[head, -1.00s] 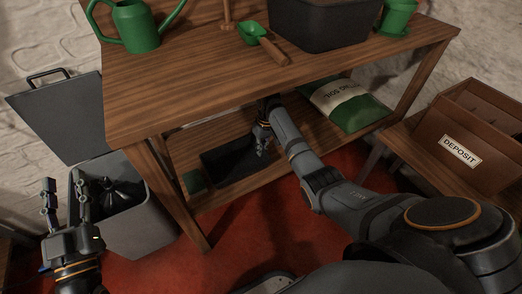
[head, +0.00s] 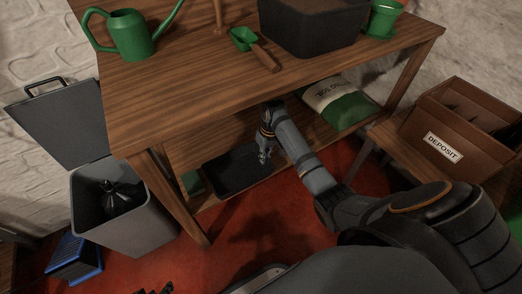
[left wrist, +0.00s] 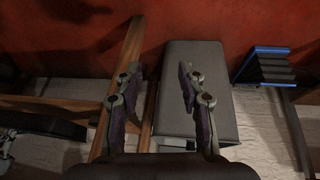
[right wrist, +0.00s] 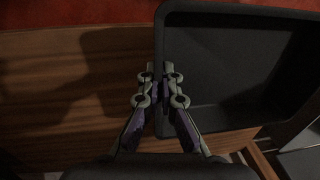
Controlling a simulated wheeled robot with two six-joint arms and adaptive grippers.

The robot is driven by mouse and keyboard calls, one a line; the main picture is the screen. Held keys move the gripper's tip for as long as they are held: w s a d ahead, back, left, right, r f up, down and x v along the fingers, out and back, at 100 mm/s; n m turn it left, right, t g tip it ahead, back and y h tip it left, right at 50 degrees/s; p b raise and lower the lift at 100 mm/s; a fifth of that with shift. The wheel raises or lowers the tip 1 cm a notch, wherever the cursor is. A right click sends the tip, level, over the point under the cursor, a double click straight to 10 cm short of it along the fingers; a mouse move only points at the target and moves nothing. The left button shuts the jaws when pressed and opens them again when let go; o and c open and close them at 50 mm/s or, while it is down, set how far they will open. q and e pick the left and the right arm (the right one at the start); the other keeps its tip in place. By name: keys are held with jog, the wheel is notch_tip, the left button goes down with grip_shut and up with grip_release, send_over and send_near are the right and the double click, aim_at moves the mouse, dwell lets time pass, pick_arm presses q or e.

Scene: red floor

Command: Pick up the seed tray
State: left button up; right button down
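The seed tray (head: 222,182) is a black, shallow, rectangular tray at the lower shelf of the wooden bench. In the right wrist view the tray (right wrist: 245,75) looks empty, and its near side wall runs between my fingers. My right gripper (head: 265,155) reaches in under the bench top. In the right wrist view the right gripper (right wrist: 158,70) is shut on the tray's rim. Whether the tray is clear of the shelf I cannot tell. My left gripper (left wrist: 158,75) is open and empty; only its tips show at the head view's bottom edge.
The bench top (head: 180,85) overhangs the shelf (head: 290,165). A soil bag (head: 345,100) lies to the right on the shelf. A grey bin (head: 135,220) stands left, with a blue-black object (head: 75,260) beside it. A deposit box (head: 445,125) is at right. Red floor is open in front.

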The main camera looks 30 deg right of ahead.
pick_arm(q)
jog(key=r+p, duration=0.1)
jog(key=a+r+g+p, duration=0.1)
jog(key=r, duration=0.1)
jog(key=r+g+y+p, duration=0.1)
jog(key=r, duration=0.1)
jog(key=shift+s+a+r, duration=0.1)
jog(key=shift+s+a, duration=0.15)
jog(key=shift+a, duration=0.15)
pick_arm(e)
jog(key=s, duration=1.1)
jog(key=shift+s+d, duration=0.2)
jog(key=shift+s, duration=0.1)
